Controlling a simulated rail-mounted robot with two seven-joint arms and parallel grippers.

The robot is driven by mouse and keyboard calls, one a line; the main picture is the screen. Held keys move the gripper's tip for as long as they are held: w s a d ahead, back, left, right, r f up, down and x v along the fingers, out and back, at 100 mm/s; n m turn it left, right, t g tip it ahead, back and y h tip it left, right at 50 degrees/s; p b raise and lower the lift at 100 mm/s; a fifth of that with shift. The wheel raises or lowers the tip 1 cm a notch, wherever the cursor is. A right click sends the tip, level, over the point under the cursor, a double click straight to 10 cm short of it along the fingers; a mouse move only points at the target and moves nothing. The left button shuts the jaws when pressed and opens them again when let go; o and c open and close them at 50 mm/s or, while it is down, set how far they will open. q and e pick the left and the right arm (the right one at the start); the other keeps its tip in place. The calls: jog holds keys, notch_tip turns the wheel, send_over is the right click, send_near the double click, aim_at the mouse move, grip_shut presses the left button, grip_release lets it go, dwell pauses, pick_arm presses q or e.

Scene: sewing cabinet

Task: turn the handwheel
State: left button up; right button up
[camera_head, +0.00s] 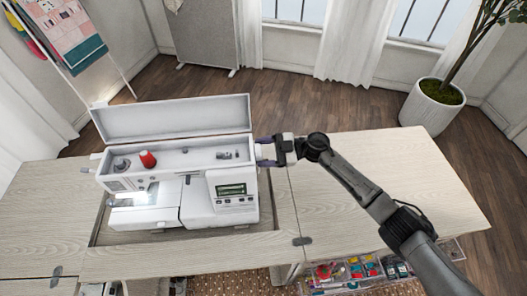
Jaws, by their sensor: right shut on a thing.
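A white sewing machine (230,205) sits in the cabinet opening with its top lid (172,120) raised. The handwheel (264,152) is at the machine's right end, mostly hidden by my gripper. My right gripper (268,150) reaches in from the right and is shut on the handwheel. My left gripper is not in view.
The wooden cabinet top (390,175) is clear to the right of the machine. A red thread spool (148,159) stands in the machine's open top. An open drawer (360,272) with colourful sewing supplies is below the front edge. A potted plant (432,105) stands behind at right.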

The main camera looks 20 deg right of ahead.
jog(key=shift+f+n+b, duration=0.2)
jog(key=shift+n+b, duration=2.55)
jog(key=shift+n, duration=1.3)
jog(key=shift+f+n+b, duration=0.2)
jog(key=shift+n+b, duration=2.55)
jog(key=shift+n, duration=1.35)
jog(key=shift+f+n+b, duration=0.2)
jog(key=shift+n+b, duration=2.55)
jog(key=shift+n, duration=1.3)
jog(key=o, duration=0.9)
